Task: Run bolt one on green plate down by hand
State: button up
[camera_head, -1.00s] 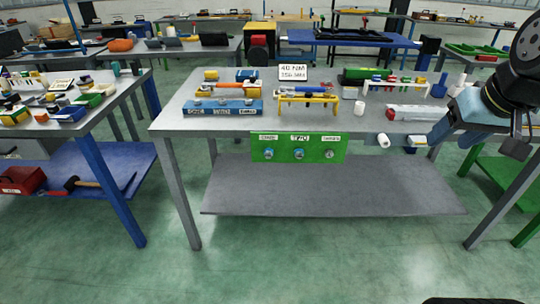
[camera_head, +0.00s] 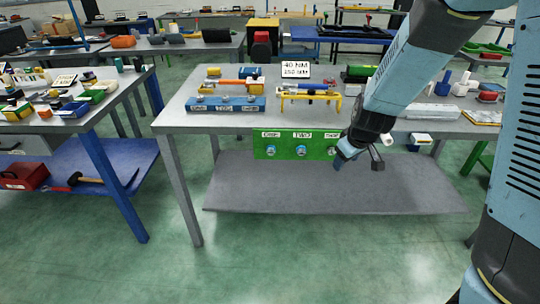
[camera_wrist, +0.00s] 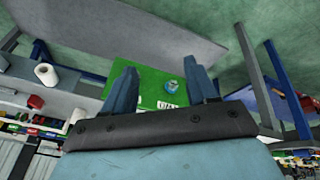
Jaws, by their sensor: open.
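The green plate (camera_head: 285,135) hangs upright on the front edge of the middle workbench. It carries three bolts in a row under white labels. Bolt one (camera_head: 271,150) is at the left, the second bolt (camera_head: 301,150) in the middle, the third (camera_head: 331,151) at the right. My gripper (camera_head: 358,161) is open and empty at the plate's right end, beside the third bolt and well right of bolt one. In the wrist view the plate (camera_wrist: 150,88) shows between my open fingers (camera_wrist: 160,75), with one bolt head visible; I cannot tell which bolt that is.
A blue plate (camera_head: 226,103) with labelled bolts lies on the bench top. A yellow stand (camera_head: 310,98) holds a tool beside it, before a torque sign (camera_head: 295,71). A grey lower shelf (camera_head: 300,190) is below. Space before the plate's left half is clear.

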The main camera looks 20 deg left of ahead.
jog(key=w+a+f+n+t+h, duration=0.2)
jog(key=a+f+n, duration=0.35)
jog(key=f, duration=0.65)
jog(key=n+t+y, duration=0.5)
jog(key=n+t, duration=0.6)
jog(key=n, duration=0.7)
send_near(271, 153)
jog(key=x, duration=0.9)
jog(key=shift+c, duration=0.4)
jog(key=c, duration=0.9)
jog(key=shift+s+a, duration=0.1)
jog(key=shift+a, duration=0.2)
jog(key=shift+c, duration=0.3)
jog(key=shift+d, duration=0.25)
